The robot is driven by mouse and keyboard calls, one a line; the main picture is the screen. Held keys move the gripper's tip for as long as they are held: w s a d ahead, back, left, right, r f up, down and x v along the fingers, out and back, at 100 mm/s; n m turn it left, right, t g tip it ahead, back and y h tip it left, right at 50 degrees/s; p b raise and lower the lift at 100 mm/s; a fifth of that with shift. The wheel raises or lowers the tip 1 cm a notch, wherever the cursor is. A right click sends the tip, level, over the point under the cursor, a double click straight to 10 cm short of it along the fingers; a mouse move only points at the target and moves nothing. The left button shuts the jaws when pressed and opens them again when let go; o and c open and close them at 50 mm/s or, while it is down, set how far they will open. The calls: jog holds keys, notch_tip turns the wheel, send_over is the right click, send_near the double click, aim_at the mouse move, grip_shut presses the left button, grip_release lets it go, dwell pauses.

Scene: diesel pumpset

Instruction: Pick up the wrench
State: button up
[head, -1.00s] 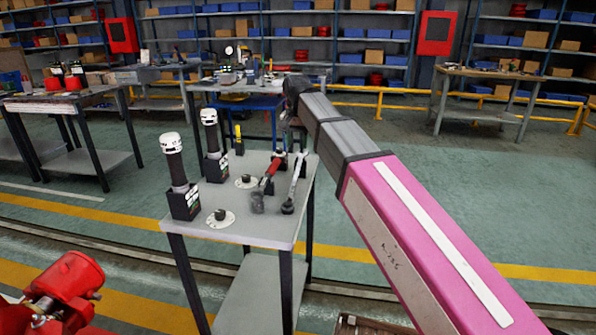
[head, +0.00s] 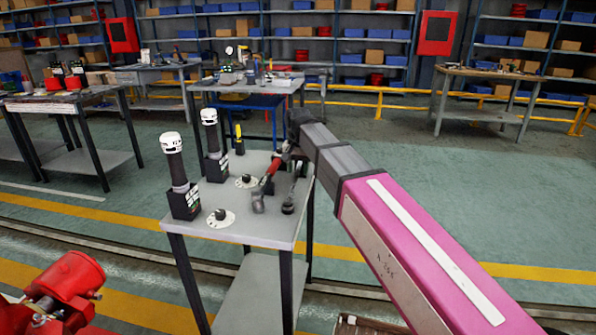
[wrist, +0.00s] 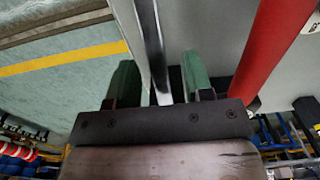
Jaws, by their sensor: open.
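The wrench is a slim silver bar on the grey table (head: 240,226). In the head view only its near end (head: 288,207) shows clearly, the rest being hidden behind my arm and gripper. In the wrist view its shiny shaft (wrist: 152,40) runs between the two green fingers of my gripper (wrist: 158,62). My gripper is open, with a finger on each side of the shaft and a gap visible on the right side. I cannot tell how far the fingertips are above the tabletop.
A red-handled hammer (head: 267,184) lies just left of the wrench; its red handle (wrist: 272,50) is close to the right finger in the wrist view. Black devices with white tops (head: 178,165) and round dials (head: 220,217) stand further left. A red machine (head: 65,285) is at lower left.

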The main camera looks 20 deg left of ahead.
aim_at(297, 170)
jog(key=shift+f, duration=0.3)
grip_shut()
jog(key=shift+r, duration=0.1)
jog(key=shift+r, duration=0.45)
jog(key=r, duration=0.3)
jog(key=shift+s+a+r, duration=0.1)
jog(key=shift+s+r, duration=0.15)
jog(key=s+a+r, duration=0.5)
jog(key=s+r, duration=0.1)
jog(key=s, duration=0.4)
jog(key=shift+r, duration=0.25)
jog(key=shift+w+a, duration=0.1)
